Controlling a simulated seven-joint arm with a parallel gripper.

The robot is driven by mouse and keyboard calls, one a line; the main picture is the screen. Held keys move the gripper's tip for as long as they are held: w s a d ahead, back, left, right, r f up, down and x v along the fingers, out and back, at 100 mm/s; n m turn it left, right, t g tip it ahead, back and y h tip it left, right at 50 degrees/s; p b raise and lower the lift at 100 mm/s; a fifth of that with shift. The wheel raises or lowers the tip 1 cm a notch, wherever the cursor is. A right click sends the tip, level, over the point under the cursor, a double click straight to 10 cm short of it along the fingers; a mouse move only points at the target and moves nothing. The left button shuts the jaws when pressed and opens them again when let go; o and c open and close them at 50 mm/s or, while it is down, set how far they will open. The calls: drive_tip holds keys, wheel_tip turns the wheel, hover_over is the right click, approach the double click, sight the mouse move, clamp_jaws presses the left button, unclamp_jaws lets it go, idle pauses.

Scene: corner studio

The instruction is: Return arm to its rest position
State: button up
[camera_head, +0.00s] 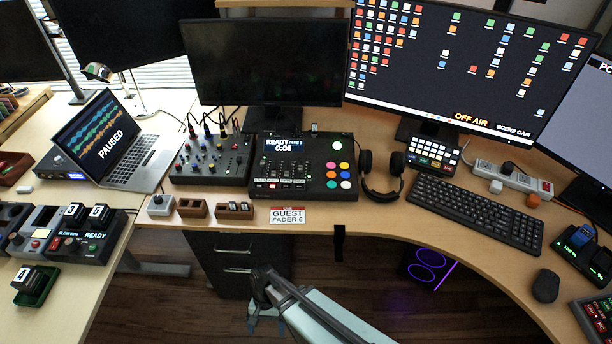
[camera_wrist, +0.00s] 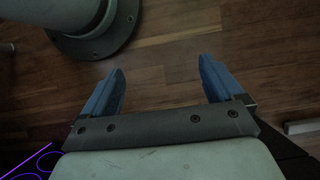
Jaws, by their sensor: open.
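My arm (camera_head: 318,312) reaches in from the bottom of the head view, in the gap in front of the curved desk. My gripper (camera_head: 266,310) hangs low over the wooden floor, partly hidden behind the arm. In the wrist view my gripper (camera_wrist: 160,72) points at the floor, with its two blue fingers wide apart. Nothing is between the fingers. No desk object touches the gripper.
The curved desk (camera_head: 388,220) carries a mixer (camera_head: 213,158), a control deck (camera_head: 300,170), headphones (camera_head: 383,178) and a keyboard (camera_head: 478,213). A laptop (camera_head: 125,142) stands on the left desk. A drawer unit (camera_head: 238,262) is under the desk. Floor (camera_head: 350,265) shows around the arm.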

drive_tip(key=d+f, duration=0.2)
drive_tip(key=d, duration=1.4)
drive_tip(key=s+d, duration=0.3)
drive_tip(key=d, duration=0.4)
drive_tip(key=s+d+g, duration=0.1)
drive_tip(key=s+d, duration=0.3)
drive_tip(key=d, duration=0.4)
drive_tip(key=shift+f, duration=0.35)
drive_tip(key=shift+s, duration=0.1)
